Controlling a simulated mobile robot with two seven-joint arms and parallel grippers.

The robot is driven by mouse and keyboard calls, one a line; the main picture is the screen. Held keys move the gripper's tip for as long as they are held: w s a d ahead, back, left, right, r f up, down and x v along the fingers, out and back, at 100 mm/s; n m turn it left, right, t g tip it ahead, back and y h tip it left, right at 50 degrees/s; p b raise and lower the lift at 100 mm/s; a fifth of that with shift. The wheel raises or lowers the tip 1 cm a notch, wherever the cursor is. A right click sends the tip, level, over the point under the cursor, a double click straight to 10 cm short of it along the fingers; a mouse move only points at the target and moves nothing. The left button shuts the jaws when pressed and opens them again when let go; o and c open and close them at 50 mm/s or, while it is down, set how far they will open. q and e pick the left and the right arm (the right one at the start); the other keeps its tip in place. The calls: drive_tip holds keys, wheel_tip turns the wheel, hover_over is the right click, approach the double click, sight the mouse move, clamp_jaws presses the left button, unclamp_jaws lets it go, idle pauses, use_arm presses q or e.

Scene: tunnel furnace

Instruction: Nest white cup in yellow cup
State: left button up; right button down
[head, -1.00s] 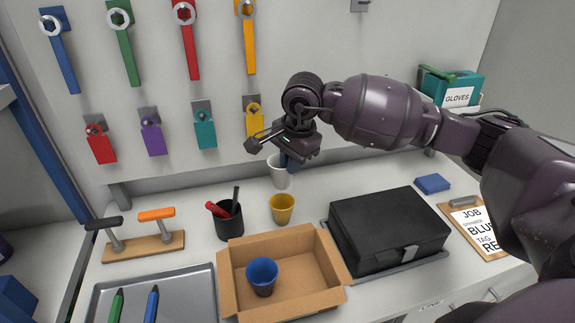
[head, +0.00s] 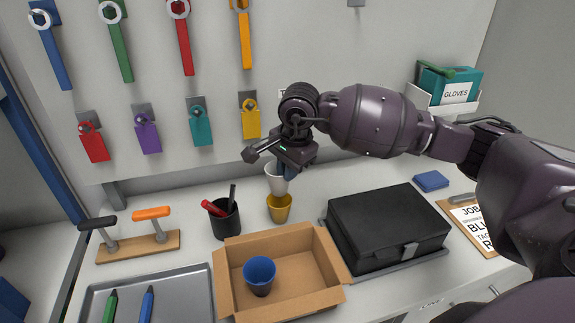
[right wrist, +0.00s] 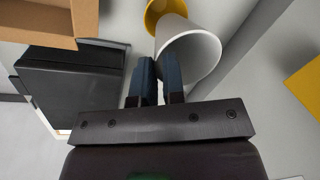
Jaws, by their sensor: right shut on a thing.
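The white cup (head: 276,179) is held in my right gripper (head: 288,174); both also show in the right wrist view, where the fingers (right wrist: 158,82) pinch the wall of the white cup (right wrist: 196,52). The yellow cup (head: 279,208) stands upright on the bench. In the head view the white cup's lower end appears right at the yellow cup's rim, slightly behind or above it. In the wrist view the yellow cup (right wrist: 160,10) is partly hidden behind the white cup. I cannot tell whether the cups touch. My left gripper is not in view.
A cardboard box (head: 228,281) with a blue cup (head: 260,276) inside stands in front. A dark pen holder (head: 227,222) is left of the yellow cup, a black case (head: 388,225) to the right. The tool wall (head: 320,100) rises behind.

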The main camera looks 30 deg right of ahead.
drive_tip(key=shift+f+b, duration=0.45)
drive_tip(key=shift+f, duration=1.1)
drive_tip(key=shift+f+b, duration=0.6)
drive_tip(key=shift+f, duration=0.05)
drive_tip(key=shift+f+b, duration=0.6)
drive_tip(key=shift+f, duration=0.5)
drive_tip(key=c, duration=1.1)
unclamp_jaws()
